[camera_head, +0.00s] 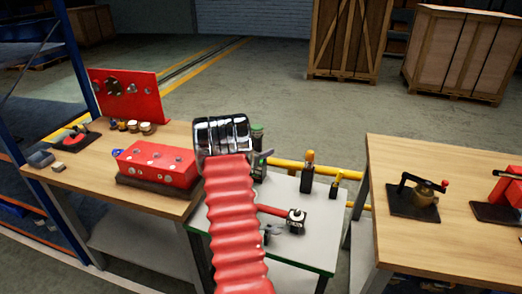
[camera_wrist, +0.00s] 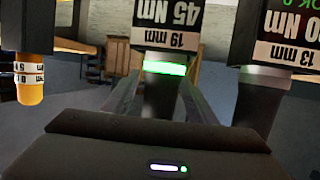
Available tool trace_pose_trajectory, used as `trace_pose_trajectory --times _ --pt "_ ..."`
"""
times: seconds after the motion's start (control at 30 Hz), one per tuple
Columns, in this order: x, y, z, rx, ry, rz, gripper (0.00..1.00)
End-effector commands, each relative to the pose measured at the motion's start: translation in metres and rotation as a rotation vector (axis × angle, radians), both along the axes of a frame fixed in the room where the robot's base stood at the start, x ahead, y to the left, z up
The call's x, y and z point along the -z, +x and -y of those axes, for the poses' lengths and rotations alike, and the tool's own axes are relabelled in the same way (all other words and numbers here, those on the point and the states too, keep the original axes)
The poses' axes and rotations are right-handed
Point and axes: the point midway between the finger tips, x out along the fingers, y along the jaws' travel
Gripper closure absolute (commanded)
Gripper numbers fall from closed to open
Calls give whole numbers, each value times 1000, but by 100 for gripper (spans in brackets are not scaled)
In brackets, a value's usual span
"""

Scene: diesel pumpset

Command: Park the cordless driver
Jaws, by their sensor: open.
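My arm's red bellows and chrome wrist rise in the middle of the head view. In the wrist view a dark tool marked 45 Nm, 19 mm (camera_wrist: 165,55) has a lit green ring. Its label reads upside down. A second dark tool marked 13 mm (camera_wrist: 270,65) is to its right. A dark block (camera_wrist: 160,150) with a white light bar and green dot fills the bottom. I cannot tell which is the cordless driver; nothing visible is clearly held.
A pale, green-edged table (camera_head: 310,240) carries a red-handled tool (camera_head: 285,213) and an upright dark tool (camera_head: 308,172). A yellow rail runs behind. Wooden benches stand left (camera_head: 150,197) and right (camera_head: 440,245). An orange-tipped tool (camera_wrist: 29,85) shows at left in the wrist view.

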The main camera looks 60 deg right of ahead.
Motion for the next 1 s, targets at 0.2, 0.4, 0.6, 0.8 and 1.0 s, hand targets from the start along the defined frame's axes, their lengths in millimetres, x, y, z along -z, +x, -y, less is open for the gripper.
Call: trace_pose_trajectory --times 0.2,0.4,0.6,0.8,1.0 --pt "-5 3 -10 -1 -2 1 48" --pt "-14 7 -38 -3 -2 2 48" --pt "-25 13 -71 -3 -3 1 48" --pt "-35 17 -103 -2 -4 2 48" --pt "-41 20 -125 -2 -3 1 48"
